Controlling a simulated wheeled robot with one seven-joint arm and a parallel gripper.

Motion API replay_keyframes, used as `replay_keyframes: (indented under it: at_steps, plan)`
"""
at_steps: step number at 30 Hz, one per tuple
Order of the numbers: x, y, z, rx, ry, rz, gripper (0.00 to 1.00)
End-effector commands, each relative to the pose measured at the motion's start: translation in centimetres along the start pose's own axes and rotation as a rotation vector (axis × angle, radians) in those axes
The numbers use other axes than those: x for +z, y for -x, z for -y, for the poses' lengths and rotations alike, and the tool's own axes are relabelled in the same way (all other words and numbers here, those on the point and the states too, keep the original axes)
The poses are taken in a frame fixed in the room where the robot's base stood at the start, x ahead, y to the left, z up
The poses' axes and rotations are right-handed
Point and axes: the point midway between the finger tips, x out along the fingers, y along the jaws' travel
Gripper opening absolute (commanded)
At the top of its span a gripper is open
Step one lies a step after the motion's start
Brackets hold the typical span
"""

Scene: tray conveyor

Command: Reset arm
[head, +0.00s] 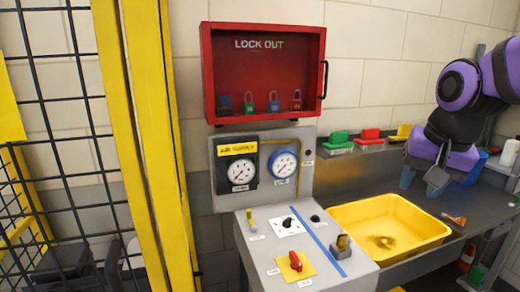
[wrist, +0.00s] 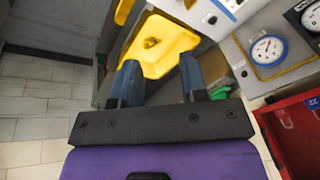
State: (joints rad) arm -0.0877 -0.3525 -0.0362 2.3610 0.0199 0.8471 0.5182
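My arm is purple and black and reaches in from the upper right of the head view. The yellow tray (head: 345,222) sits beside the control panel and holds a small brownish-yellow item (head: 383,241). The tray also shows beyond the fingers in the wrist view (wrist: 165,66).
A red lockout box (head: 262,40) with several padlocks hangs above two gauges (head: 285,166). The sloped control panel (head: 300,235) has a red switch (head: 295,262). Green, red and yellow items line the back ledge. A yellow post (head: 140,120) and mesh fence stand left.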

Motion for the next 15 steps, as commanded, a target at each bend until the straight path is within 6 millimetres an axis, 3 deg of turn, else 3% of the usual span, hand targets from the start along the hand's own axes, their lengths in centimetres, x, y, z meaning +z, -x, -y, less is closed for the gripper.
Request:
replay_keyframes:
  at_steps: [6,15]
  plan:
    - [4.2,3.5,-3.1,-0.021,0.221,-0.088,0.40]
    - [8.4,5.4,-5.9,-0.009,0.447,-0.172,0.40]
